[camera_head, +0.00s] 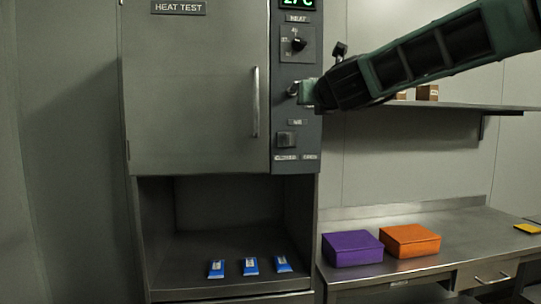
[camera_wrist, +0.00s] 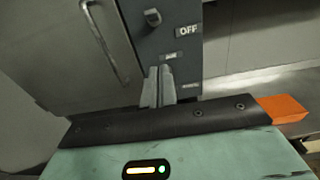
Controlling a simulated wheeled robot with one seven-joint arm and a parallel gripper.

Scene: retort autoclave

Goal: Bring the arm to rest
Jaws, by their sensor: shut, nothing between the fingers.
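My arm reaches in from the upper right in the head view, and my gripper (camera_head: 300,91) is in front of the control panel (camera_head: 296,138) of the heat test cabinet. In the wrist view my gripper (camera_wrist: 160,72) is shut and empty, its two fingers together against the panel (camera_wrist: 172,25) as background. Whether the fingertips touch the panel cannot be told. The cabinet door (camera_head: 195,95) is shut, with a vertical handle (camera_head: 255,102). A dark knob (camera_head: 298,43) sits on the panel above my gripper, and a square button (camera_head: 287,139) sits below it.
Several blue packets, such as this one (camera_head: 250,266), lie in the open bay under the cabinet. A purple box (camera_head: 352,248) and an orange box (camera_head: 410,240) stand on the steel bench (camera_head: 470,235) at the right. A shelf (camera_head: 455,106) runs along the wall behind my arm.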

